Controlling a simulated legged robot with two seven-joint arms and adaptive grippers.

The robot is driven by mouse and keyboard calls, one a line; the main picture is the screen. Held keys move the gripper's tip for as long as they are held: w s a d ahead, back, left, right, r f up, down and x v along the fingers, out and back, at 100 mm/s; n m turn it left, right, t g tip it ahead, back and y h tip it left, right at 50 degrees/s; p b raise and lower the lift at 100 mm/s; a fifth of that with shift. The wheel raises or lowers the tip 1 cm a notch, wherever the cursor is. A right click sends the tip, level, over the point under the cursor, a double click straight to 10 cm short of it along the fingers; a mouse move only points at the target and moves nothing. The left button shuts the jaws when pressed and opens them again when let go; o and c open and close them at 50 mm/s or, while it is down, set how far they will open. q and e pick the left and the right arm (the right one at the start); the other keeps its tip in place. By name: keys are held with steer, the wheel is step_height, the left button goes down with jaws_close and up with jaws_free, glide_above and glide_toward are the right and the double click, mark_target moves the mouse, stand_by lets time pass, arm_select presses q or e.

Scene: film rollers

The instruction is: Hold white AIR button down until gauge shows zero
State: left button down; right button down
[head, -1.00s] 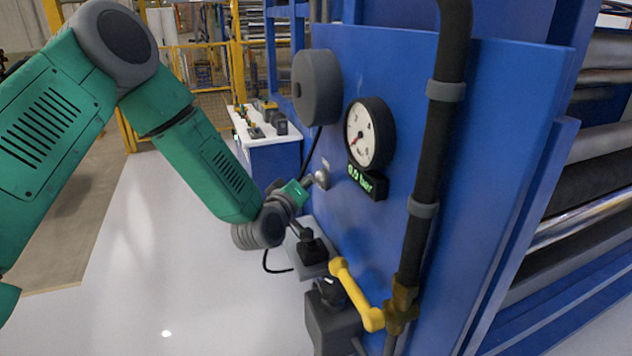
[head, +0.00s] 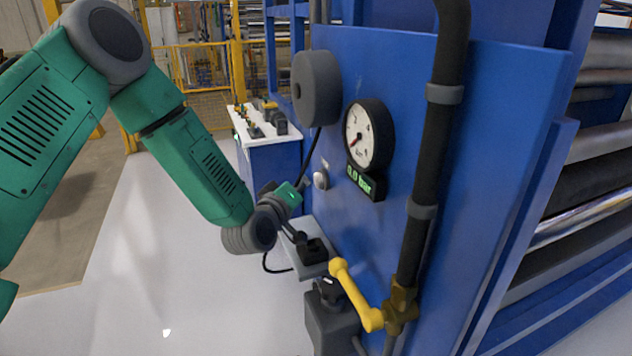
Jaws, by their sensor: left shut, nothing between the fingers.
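The white AIR button (head: 321,180) sits on the blue panel (head: 360,240), left of and below the gauge. The round white gauge (head: 369,133) has its needle at the low left of the dial. The green digital display (head: 366,183) under it reads 0.0 bar. My left gripper (head: 303,186) is shut and empty, just left of the button, with a small gap between its tip and the button. My right gripper is not in view.
A yellow lever valve (head: 355,295) and a black pipe (head: 428,150) stand out from the panel at right. A grey round housing (head: 317,88) projects above the button. Grey boxes (head: 332,322) sit low on the panel. The floor at left is clear.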

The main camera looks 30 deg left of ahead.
arm_select(q)
steer(key=shift+s+a+p, duration=0.4)
steer(key=shift+s+a, duration=1.25)
steer(key=shift+s, duration=0.25)
